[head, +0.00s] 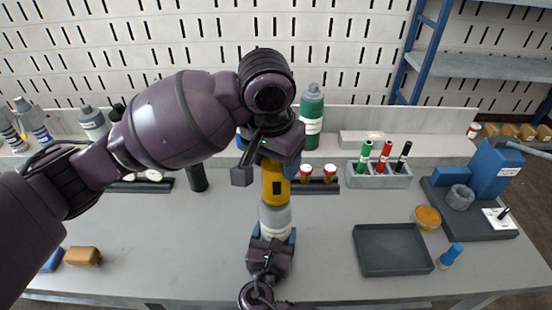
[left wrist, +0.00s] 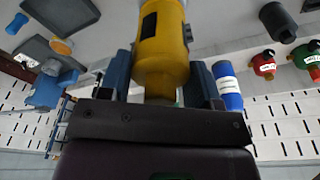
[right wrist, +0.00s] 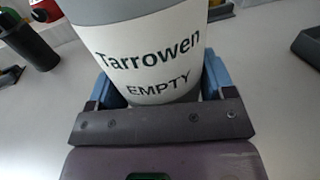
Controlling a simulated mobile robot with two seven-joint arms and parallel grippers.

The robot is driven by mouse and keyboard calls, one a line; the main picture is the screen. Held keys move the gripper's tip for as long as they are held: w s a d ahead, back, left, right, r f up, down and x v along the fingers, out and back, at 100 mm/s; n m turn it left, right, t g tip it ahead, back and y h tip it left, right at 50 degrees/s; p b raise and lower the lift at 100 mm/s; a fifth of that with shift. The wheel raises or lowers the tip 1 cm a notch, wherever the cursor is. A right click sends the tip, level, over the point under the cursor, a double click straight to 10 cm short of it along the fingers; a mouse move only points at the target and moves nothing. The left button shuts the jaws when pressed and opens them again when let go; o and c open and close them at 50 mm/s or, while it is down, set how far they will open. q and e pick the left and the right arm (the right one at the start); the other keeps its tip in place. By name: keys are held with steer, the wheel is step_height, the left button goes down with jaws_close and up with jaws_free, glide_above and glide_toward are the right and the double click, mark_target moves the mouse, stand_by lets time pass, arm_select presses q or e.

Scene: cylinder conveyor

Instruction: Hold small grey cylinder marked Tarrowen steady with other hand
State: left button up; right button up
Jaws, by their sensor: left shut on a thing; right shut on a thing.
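The grey cylinder marked Tarrowen (right wrist: 150,60) has a white label that also reads EMPTY. In the head view the cylinder (head: 274,222) stands upright below a yellow tool (head: 273,183). My right gripper (right wrist: 155,95) is shut on it, with blue fingers on both sides; in the head view this gripper (head: 272,238) is at the cylinder's lower part. My left gripper (head: 272,150) is shut on the yellow tool, which also fills the middle of the left wrist view (left wrist: 163,50). The tool's lower end is at the cylinder's top; whether they touch I cannot tell.
A green bottle (head: 312,115) stands behind on the ledge. A rack (head: 378,180) holds green, red and black markers. An empty dark tray (head: 392,250) lies to the right, with an orange-topped dish (head: 428,217) and a blue bottle (head: 451,256) near it. The table's left middle is mostly clear.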

arm_select(q)
steer(key=n+y, duration=0.1)
steer(key=n, duration=0.5)
stand_by(0.3)
steer(key=o, duration=1)
steer(key=shift+r, duration=0.1)
steer(key=shift+r, duration=1.2)
steer(key=m, duration=0.5)
steer(key=shift+h, duration=0.4)
steer(key=shift+m, duration=0.6)
